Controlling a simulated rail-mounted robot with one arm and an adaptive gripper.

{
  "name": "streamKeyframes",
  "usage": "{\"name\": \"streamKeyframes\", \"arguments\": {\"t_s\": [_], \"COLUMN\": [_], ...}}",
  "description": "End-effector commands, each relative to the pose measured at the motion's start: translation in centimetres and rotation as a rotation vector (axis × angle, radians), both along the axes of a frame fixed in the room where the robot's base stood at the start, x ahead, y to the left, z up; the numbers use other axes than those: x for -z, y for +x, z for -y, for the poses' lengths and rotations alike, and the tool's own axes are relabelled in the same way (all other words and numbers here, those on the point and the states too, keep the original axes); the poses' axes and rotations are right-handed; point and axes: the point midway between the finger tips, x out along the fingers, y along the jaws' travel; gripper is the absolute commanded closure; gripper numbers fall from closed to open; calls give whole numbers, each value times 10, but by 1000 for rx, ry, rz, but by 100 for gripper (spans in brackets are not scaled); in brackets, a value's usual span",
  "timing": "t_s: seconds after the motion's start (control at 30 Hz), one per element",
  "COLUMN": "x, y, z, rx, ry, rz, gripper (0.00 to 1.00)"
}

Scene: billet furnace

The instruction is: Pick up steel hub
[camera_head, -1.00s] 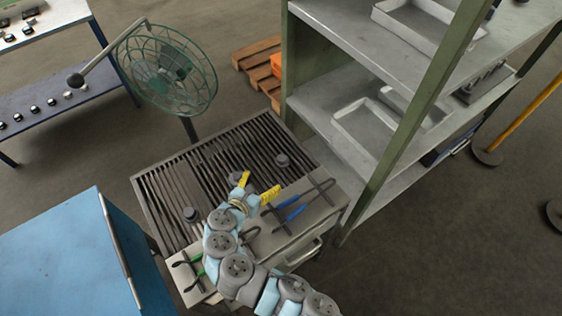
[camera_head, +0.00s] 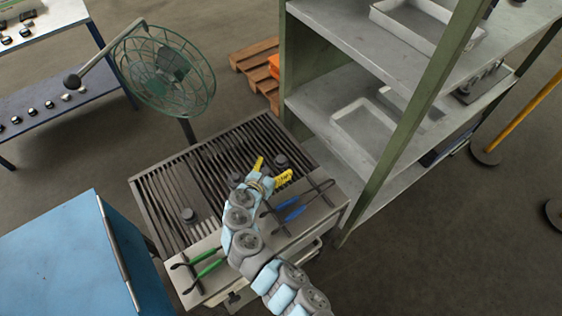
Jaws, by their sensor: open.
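Three dark round steel hubs sit on the slatted grate (camera_head: 178,190) of the cart. One hub (camera_head: 281,161) is at the far right, just beyond my fingertips. A second hub (camera_head: 236,179) is left of my gripper, partly hidden by my arm. A third hub (camera_head: 188,215) is at the left front. My gripper (camera_head: 271,171) is open, its yellow fingers spread and pointing toward the far right hub. It looks empty. I cannot tell its height above the grate or whether it touches the hub.
Blue-handled tongs (camera_head: 292,213) and green-handled tongs (camera_head: 205,268) lie on the cart's front ledge. A green fan (camera_head: 163,72) stands behind the cart. A metal shelf (camera_head: 310,105) with trays is close on the right. A blue cabinet (camera_head: 65,255) is at the left.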

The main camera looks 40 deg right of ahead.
Motion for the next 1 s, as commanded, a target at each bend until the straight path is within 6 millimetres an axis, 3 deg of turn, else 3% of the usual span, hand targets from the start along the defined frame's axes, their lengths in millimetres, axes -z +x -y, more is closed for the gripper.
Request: {"name": "streamKeyframes", "arguments": {"t_s": [0.43, 0.77, 1.0], "x": [15, 17, 17], "y": [13, 15, 15], "z": [39, 42, 42], "rx": [3, 0, 0], "ry": [1, 0, 0], "rz": [-1, -1, -1], "gripper": [14, 14, 82]}}
